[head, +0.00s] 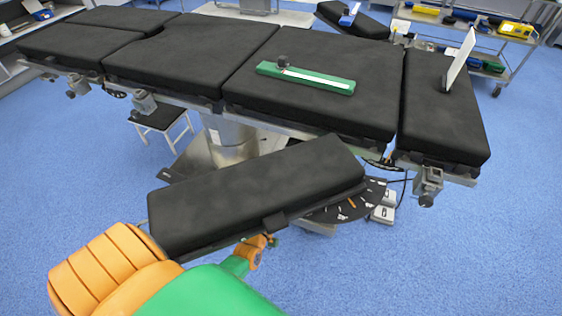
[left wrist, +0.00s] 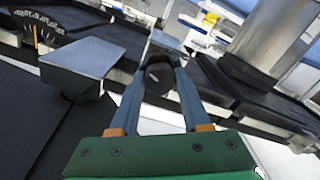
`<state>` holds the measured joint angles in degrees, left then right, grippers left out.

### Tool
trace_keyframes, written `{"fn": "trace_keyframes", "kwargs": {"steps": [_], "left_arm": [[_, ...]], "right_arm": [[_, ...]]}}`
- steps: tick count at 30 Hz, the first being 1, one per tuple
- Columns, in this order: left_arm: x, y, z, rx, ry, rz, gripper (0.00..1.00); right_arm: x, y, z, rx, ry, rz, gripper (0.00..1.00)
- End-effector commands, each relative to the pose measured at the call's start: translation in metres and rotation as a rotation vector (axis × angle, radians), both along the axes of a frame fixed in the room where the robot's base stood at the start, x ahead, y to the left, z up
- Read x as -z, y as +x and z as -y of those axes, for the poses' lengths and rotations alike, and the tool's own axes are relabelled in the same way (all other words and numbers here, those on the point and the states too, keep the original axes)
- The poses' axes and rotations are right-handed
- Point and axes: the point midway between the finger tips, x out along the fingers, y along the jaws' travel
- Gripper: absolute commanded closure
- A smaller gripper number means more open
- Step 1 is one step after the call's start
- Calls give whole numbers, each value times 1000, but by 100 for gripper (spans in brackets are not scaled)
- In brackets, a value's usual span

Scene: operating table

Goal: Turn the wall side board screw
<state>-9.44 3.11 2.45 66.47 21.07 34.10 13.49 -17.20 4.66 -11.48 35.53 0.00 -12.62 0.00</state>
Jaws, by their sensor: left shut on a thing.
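The black padded side board (head: 255,190) juts out from the operating table toward me in the head view. A dark round screw knob (left wrist: 159,82) sits between the two blue-grey fingers of my left gripper (left wrist: 159,74) in the left wrist view. The fingers are shut on the knob from both sides, near their tips. In the head view my left arm comes in at the bottom left and passes under the side board. The board hides the fingers and this knob there. My right gripper is in neither view.
The operating table (head: 290,125) has black pads and clamps along its near rail. A green bar with a knob (head: 305,78) lies on it. A white panel (head: 460,60) stands at its right. A dial with marks (head: 350,202) lies beside the side board. Blue floor is free at right.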

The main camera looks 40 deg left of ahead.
Motion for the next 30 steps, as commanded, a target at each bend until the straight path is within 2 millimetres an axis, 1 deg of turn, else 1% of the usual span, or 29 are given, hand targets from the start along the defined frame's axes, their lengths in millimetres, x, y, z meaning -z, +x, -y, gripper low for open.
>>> {"fn": "trace_keyframes", "kwargs": {"steps": [12,30], "left_arm": [[1,-1,0,1,380,-96,100],[2,-1,0,1,933,-229,100]], "right_arm": [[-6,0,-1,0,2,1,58],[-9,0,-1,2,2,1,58]]}}
